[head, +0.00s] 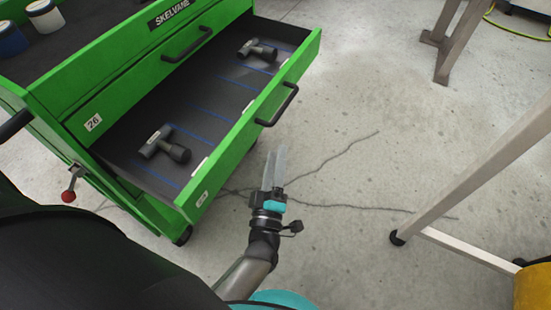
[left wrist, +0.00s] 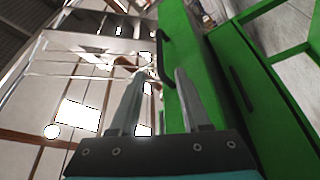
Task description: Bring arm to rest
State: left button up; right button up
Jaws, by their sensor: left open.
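My left gripper (head: 274,168) is in front of the open drawer of the green cabinet (head: 250,130), over the concrete floor. Its two fingers are parted and nothing is between them. In the left wrist view the fingers (left wrist: 158,95) point up past the green drawer front (left wrist: 190,60), which stands to their right. My right gripper is not in view.
The pulled-out drawer holds two grey tools (head: 165,145) (head: 258,50) on a dark liner with blue lines. Its black handle (head: 278,105) juts toward my gripper. A pale metal frame leg (head: 480,165) stands at the right. Concrete floor (head: 370,120) between them is clear.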

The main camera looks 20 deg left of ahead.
pick_arm(q)
jog(key=shift+s+d+f, duration=0.1)
jog(key=shift+s, duration=0.25)
dwell(0.3)
jog(key=s+d+f+m+g+h+p, duration=0.1)
jog(key=s+f+m+g+h, duration=0.3)
jog(key=f, duration=0.6)
jog(key=s+d+f+m+g+h+p, duration=0.1)
jog(key=s+f+m+g+h, duration=0.2)
jog(key=f+m, duration=0.5)
jog(key=s+a+f+m+g, duration=0.1)
jog(key=s+a+f+g, duration=0.2)
jog(key=s, duration=0.3)
jog(key=s+a+f+m+g+y, duration=0.1)
jog(key=s+a+f+m+g, duration=0.1)
jog(key=s+f, duration=0.4)
jog(key=s+a+f+m+g+y, duration=0.1)
jog(key=s+a+f+m+g, duration=0.1)
jog(key=s+a+f+g, duration=0.3)
jog(key=s, duration=0.3)
jog(key=shift+f+g+p, duration=0.15)
jog(key=shift+g+p, duration=0.15)
jog(key=shift+p, duration=0.1)
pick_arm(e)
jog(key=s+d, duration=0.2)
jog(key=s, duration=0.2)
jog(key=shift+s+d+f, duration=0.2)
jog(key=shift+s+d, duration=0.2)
pick_arm(q)
jog(key=shift+s, duration=0.1)
